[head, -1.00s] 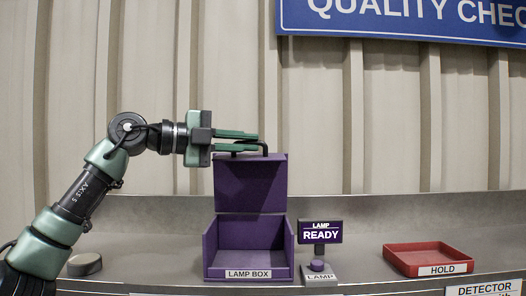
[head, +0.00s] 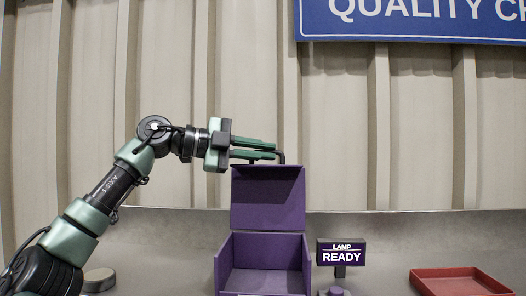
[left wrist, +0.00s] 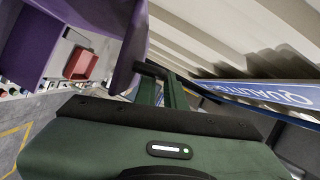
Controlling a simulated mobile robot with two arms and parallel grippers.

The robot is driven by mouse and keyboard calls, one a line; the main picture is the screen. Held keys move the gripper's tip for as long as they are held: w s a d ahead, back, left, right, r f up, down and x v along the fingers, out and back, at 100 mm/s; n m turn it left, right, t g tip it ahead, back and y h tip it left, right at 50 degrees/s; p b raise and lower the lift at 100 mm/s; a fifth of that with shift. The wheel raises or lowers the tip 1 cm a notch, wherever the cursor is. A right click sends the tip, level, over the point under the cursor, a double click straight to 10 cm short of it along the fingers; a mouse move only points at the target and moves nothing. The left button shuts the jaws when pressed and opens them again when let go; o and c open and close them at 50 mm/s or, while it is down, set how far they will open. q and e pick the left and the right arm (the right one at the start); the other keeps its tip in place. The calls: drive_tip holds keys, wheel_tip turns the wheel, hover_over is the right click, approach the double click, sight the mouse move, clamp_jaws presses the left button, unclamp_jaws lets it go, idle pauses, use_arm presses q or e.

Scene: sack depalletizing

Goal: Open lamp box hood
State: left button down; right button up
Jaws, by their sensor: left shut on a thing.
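The purple lamp box (head: 263,256) stands on the grey counter with its front open and its inside empty as far as I see. Its purple hood (head: 268,198) stands upright above the back of the box. A black handle (head: 281,157) sits on the hood's top edge. My left gripper (head: 274,151) is shut on the handle, its green fingers reaching in from the left. In the left wrist view the purple hood (left wrist: 129,45) and the dark handle (left wrist: 150,70) show by the fingers. My right gripper is not in view.
A LAMP READY sign (head: 341,254) with a purple button (head: 335,292) below stands right of the box. A red tray (head: 460,281) lies further right. A round grey disc (head: 99,280) lies at left. A ribbed wall with a blue sign (head: 420,20) is behind.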

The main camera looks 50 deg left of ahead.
use_arm(q)
drive_tip(key=shift+r, duration=0.1)
drive_tip(key=c, duration=1.8)
unclamp_jaws()
drive_tip(key=shift+o, duration=0.2)
drive_tip(key=shift+s+a+b, duration=0.25)
drive_tip(key=shift+s+b, duration=0.2)
drive_tip(key=shift+s, duration=0.1)
drive_tip(key=f+b+v, duration=0.1)
drive_tip(key=b+v, duration=0.1)
drive_tip(key=v, duration=0.4)
drive_tip(key=shift+s+r, duration=0.35)
drive_tip(key=shift+r, duration=0.2)
